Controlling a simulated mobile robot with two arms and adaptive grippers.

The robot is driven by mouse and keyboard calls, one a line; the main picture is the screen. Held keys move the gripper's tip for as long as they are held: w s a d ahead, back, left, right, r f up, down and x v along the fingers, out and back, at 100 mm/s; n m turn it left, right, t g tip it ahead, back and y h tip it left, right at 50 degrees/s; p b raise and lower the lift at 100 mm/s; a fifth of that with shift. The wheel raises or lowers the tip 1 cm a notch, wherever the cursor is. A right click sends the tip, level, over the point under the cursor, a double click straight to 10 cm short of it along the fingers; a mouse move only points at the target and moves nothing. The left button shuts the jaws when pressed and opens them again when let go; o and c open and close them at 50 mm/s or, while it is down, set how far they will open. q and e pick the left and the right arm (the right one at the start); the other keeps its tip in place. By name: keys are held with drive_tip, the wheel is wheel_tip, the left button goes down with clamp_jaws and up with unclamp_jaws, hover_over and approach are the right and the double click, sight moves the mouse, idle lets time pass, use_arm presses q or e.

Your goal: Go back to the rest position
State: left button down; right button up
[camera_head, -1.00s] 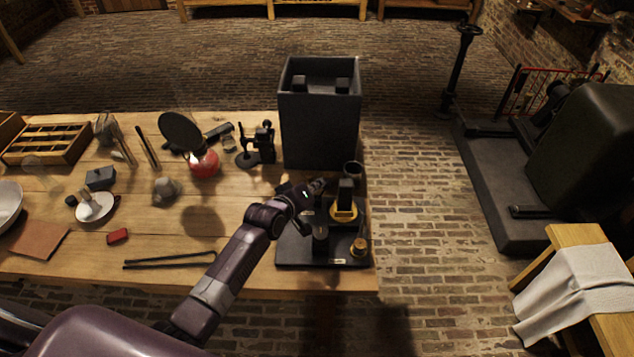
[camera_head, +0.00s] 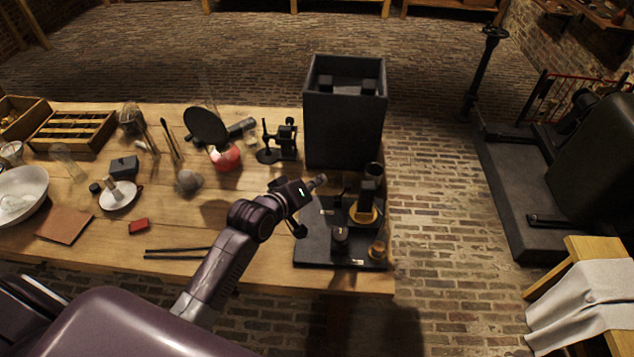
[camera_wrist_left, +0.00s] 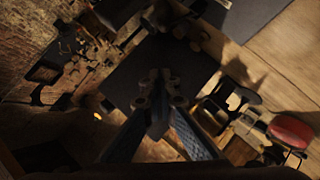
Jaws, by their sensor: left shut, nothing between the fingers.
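The black base plate (camera_head: 312,242) bears a dark post in a yellow collar (camera_head: 364,212), a short dark cylinder (camera_head: 340,238) and a small brass piece (camera_head: 377,250). My right gripper shows in neither view.
The tall dark open box (camera_head: 343,125) stands at the table's back right.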

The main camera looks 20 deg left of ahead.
use_arm(q)
drive_tip(key=shift+s+r, duration=0.2)
drive_tip(key=shift+s, duration=0.15)
